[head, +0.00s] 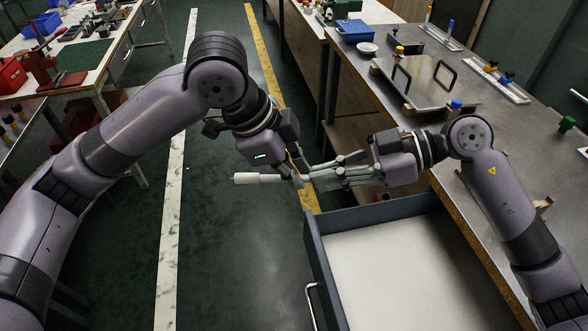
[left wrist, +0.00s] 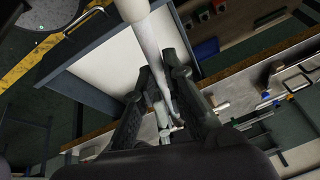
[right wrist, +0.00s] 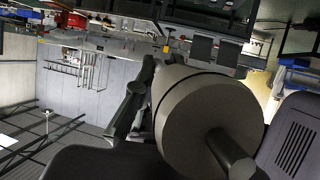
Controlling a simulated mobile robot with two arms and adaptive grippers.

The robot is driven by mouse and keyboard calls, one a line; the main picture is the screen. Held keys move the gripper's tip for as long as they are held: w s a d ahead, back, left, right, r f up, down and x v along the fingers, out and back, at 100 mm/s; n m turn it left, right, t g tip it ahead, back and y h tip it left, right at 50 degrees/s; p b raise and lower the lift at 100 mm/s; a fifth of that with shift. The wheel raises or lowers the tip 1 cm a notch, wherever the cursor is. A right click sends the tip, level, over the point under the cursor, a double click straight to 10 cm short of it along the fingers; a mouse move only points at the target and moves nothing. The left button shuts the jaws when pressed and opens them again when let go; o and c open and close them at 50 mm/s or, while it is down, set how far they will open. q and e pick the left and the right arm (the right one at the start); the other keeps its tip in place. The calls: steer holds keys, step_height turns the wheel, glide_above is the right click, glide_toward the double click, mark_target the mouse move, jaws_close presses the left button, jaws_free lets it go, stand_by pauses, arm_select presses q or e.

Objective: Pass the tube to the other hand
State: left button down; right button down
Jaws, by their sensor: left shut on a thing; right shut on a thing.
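The tube (head: 260,178) is pale, with a thick white end pointing left in the head view and a thinner shaft running toward my right gripper. My left gripper (head: 297,178) is shut on it just right of the thick end. My right gripper (head: 320,173) comes from the right and is shut on the thin part. The left wrist view shows the tube (left wrist: 150,40) passing down between dark fingers. In the right wrist view the tube's thick end (right wrist: 205,110) looms large and hides much of the fingers. The fingers' exact contact is hard to see.
An open drawer (head: 314,250) with an empty pale bottom lies below my right gripper. The bench (head: 455,185) on the right carries a metal plate with handles (head: 425,80), a blue box (head: 355,30) and a white bowl (head: 367,48). Floor is open below my left gripper.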

steer(key=c, duration=1.6)
jaws_free()
